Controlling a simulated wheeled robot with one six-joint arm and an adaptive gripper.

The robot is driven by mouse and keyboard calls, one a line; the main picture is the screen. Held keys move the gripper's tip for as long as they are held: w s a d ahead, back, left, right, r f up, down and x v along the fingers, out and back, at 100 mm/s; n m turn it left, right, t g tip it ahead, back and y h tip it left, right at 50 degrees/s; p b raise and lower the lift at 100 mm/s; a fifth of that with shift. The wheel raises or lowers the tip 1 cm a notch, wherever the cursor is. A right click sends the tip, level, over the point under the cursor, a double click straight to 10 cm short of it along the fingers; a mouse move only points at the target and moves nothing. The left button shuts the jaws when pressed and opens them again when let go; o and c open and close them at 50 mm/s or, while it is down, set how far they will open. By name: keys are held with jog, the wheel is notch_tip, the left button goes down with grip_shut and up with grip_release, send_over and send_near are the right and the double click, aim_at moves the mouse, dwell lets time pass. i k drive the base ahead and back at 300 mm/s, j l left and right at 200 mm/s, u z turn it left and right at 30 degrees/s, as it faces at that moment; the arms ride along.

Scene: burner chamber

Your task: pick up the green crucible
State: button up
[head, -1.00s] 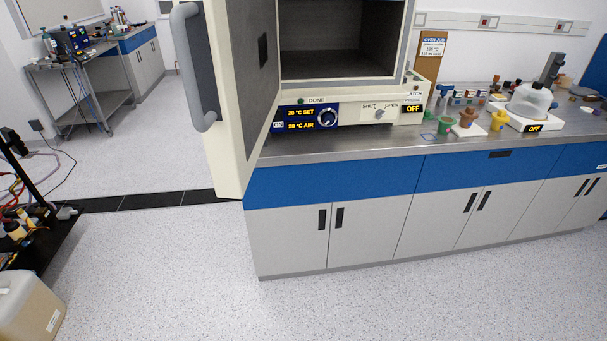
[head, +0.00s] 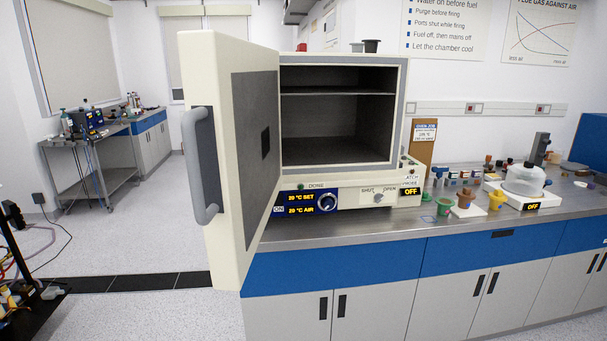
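The green crucible (head: 443,205) stands on the steel worktop (head: 375,228), to the right of the oven and near its front corner. My gripper is not in the head view.
The oven (head: 340,120) stands on the worktop with its door (head: 235,150) swung wide open to the left, jutting past the counter front. The floor at left is partly clear.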

aim_at(445, 205)
jog(key=i+j+u, duration=0.15)
jog(key=i+j, duration=0.4)
jog(key=i+j+u, duration=0.1)
jog(key=i+j, duration=0.35)
jog(key=i, duration=0.25)
jog(key=z, duration=1.25)
